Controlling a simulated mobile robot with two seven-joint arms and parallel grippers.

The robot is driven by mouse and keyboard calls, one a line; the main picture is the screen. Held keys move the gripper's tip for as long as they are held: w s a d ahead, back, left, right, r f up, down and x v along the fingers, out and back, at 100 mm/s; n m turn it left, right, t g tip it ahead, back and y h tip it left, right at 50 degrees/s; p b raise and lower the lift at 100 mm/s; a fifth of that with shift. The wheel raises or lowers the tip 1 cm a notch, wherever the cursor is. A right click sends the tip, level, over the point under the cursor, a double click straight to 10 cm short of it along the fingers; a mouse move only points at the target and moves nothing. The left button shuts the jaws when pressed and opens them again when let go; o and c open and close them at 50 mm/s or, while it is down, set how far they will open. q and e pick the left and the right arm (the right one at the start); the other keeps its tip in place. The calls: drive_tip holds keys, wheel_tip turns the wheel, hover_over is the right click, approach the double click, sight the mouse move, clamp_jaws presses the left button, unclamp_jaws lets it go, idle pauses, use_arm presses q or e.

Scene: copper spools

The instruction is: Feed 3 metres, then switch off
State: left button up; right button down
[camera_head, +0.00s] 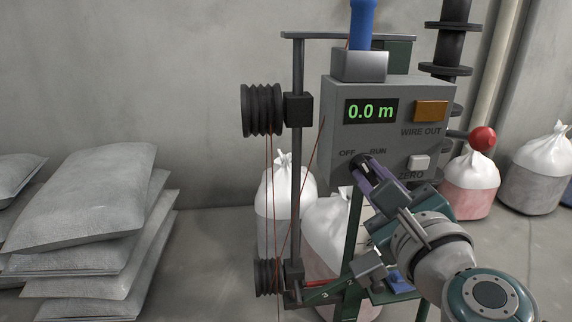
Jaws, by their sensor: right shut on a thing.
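The grey control box (385,125) stands right of centre on a green stand. Its display (371,111) reads 0.0 m in green. An orange panel (431,111) sits above the words WIRE OUT. A pale button (419,162) is by the word ZERO. My right gripper (362,165) reaches in from the lower right, its purple fingers shut on the switch under the OFF and RUN labels. The fingers hide the switch, so I cannot tell which way it points. A thin red wire (309,180) runs around the black grooved pulleys (263,110). My left gripper is not in view.
A red ball-ended lever (483,138) sticks out at the box's right. A blue handle (362,22) stands on top. White-topped sacks (470,170) stand behind and at right. Grey sacks (95,200) are piled at left. Bare floor lies between the pile and the stand.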

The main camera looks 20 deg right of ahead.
drive_tip(key=shift+w+a+r, duration=0.1)
drive_tip(key=shift+a+r, duration=0.05)
drive_tip(key=shift+r, duration=0.15)
